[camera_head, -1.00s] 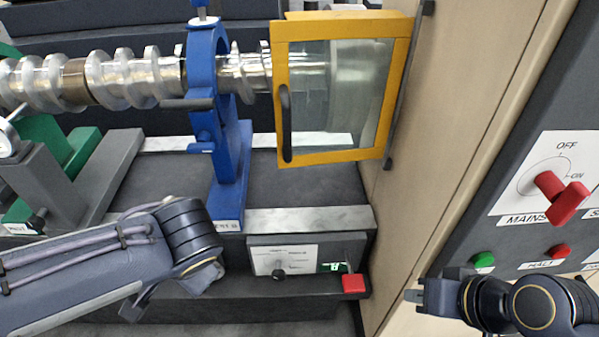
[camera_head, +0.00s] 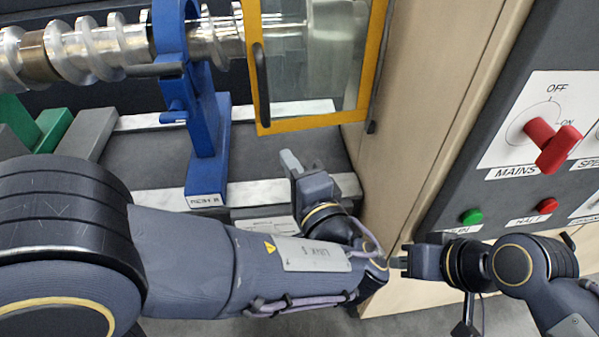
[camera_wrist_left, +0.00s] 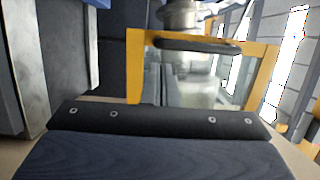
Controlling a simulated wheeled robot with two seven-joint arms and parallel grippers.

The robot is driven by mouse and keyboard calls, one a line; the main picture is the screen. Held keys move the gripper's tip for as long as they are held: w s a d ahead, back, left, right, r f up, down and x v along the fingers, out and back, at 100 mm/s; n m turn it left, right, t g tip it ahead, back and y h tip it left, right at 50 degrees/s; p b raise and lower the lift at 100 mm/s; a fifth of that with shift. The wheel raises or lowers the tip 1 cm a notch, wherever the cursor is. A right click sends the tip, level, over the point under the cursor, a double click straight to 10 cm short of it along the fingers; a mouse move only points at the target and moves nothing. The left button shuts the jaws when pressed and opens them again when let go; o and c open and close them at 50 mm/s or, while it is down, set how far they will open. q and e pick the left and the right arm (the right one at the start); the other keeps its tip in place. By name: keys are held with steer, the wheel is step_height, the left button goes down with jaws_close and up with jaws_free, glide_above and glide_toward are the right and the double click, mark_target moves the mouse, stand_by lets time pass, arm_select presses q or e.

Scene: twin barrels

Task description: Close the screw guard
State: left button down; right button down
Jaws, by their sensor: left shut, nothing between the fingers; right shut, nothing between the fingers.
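The screw guard (camera_head: 305,123) is a yellow frame with a clear window and a black handle (camera_head: 262,85) on its left side. Its right edge meets a dark hinge rod by the beige panel. The metal screw (camera_head: 90,50) runs toward it and shows behind the window. My left gripper (camera_head: 290,162) is shut and empty, just below the guard's lower edge, apart from it in the picture. In the left wrist view the guard (camera_wrist_left: 134,75) and its handle (camera_wrist_left: 200,44) lie ahead, beyond the dark gripper body. My right gripper (camera_head: 398,262) is shut and empty near the beige panel's lower part.
A blue stand (camera_head: 207,140) holds the screw left of the guard. The beige panel (camera_head: 425,110) rises at the right. Beyond it is a control panel with a red mains switch (camera_head: 550,140), a green button (camera_head: 471,217) and a red button (camera_head: 547,206).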

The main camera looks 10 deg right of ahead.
mark_target(266, 128)
arm_select(q)
steer(key=p+x, duration=0.1)
steer(key=x, duration=0.5)
steer(key=shift+w+a+r+p, duration=0.1)
steer(key=shift+a+r+p, duration=0.05)
steer(key=shift+p, duration=0.25)
steer(key=shift+w+a, duration=0.15)
steer(key=shift+w, duration=0.45)
steer(key=x, duration=0.1)
steer(key=b+x, duration=0.2)
steer(key=shift+a+f, duration=0.25)
steer(key=shift+f, duration=0.05)
steer(key=shift+r, duration=0.3)
